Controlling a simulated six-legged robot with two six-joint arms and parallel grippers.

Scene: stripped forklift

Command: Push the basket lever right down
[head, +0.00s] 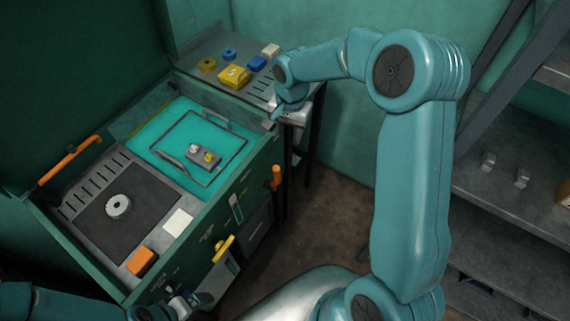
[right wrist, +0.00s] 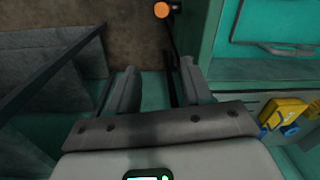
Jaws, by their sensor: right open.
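An orange-tipped lever (head: 276,178), which looks like the basket lever, stands on the front side of the green machine near its right end. Its round orange knob (right wrist: 161,9) shows at the top of the right wrist view, on a dark shaft. My right gripper (head: 277,118) is above the lever, beside the machine's far right corner. In the right wrist view its two fingers (right wrist: 158,70) are apart, with nothing between them, and the knob lies beyond the tips, not touching. My left gripper (head: 188,302) is low at the left, near the machine's front; its jaws are unclear.
A wire basket frame (head: 215,180) lies over the teal basin. A yellow lever (head: 223,248) sticks out of the front panel. An orange handle (head: 70,160) is at the left. A side shelf (head: 205,55) holds blocks and rings. Grey shelving (head: 500,180) stands right.

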